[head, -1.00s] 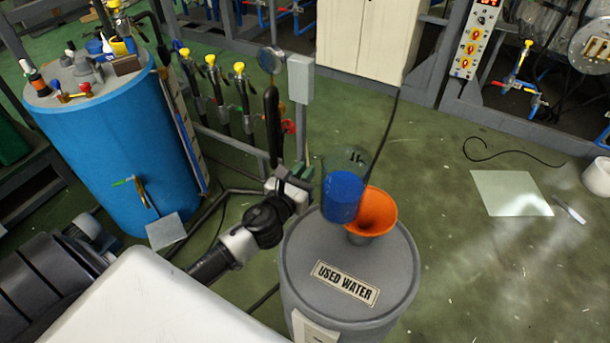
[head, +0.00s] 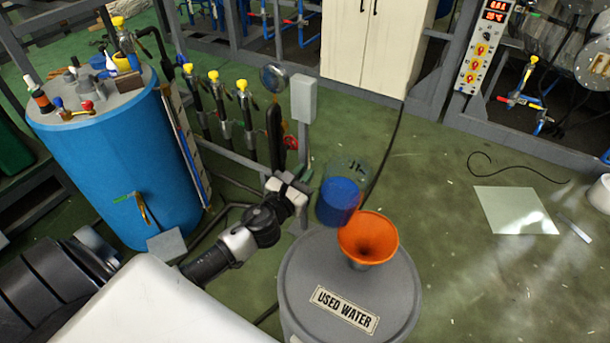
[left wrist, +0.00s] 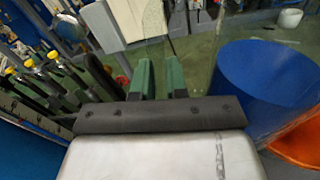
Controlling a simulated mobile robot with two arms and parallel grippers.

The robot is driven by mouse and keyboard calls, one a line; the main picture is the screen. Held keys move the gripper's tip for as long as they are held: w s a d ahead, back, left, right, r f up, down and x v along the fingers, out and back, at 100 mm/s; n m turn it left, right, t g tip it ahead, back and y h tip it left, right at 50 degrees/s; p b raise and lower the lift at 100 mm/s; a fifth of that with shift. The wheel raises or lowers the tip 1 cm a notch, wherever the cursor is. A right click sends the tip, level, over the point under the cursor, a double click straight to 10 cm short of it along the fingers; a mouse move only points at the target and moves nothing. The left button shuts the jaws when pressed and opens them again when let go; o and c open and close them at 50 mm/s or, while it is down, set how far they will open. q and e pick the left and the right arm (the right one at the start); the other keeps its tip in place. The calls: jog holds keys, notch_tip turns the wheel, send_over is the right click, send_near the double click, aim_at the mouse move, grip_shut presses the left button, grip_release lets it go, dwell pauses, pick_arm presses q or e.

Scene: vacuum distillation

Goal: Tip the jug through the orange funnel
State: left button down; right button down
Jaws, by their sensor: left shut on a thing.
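The jug (head: 338,201) is clear with blue liquid in its lower part. My left gripper (head: 303,190) is shut on its left side and holds it in the air, roughly upright. In the left wrist view, the green fingers (left wrist: 160,80) are at the clear wall, with the blue liquid (left wrist: 262,85) to their right. The orange funnel (head: 368,238) sits on top of the grey used-water drum (head: 325,275). The jug is just up and left of the funnel's mouth in the head view. No liquid stream shows. My right gripper is out of view.
A blue drum (head: 135,165) with small items on top stands at the left. Yellow-topped valves (head: 217,100), a gauge (head: 274,77) and a grey box (head: 303,99) stand behind the jug. A dark cable runs behind it. The green floor at right is mostly open.

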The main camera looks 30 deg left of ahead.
aim_at(322, 164)
pick_arm(q)
jog(key=shift+r+m+p, duration=0.35)
jog(key=shift+m+p, duration=0.1)
jog(key=shift+m, duration=1.1)
jog(key=shift+r+m+p, duration=0.3)
jog(key=shift+m+p, duration=0.2)
jog(key=shift+m, duration=1)
jog(key=shift+r+m+p, duration=0.35)
jog(key=shift+m+p, duration=0.1)
jog(key=shift+m, duration=1.1)
jog(key=shift+d+r+m+p, duration=1.1)
jog(key=shift+d+m+p, duration=0.2)
jog(key=shift+p, duration=1.2)
jog(key=shift+d+r+m+p, duration=1.15)
jog(key=shift+m+p, duration=0.25)
jog(key=shift+p, duration=1.05)
jog(key=shift+d+r+m+p, duration=0.35)
jog(key=shift+d+m+p, duration=0.25)
jog(key=shift+p, duration=0.35)
jog(key=shift+d+r+m+p, duration=0.4)
jog(key=shift+d+p, duration=0.3)
jog(key=shift+p, duration=0.25)
jog(key=shift+d, duration=0.1)
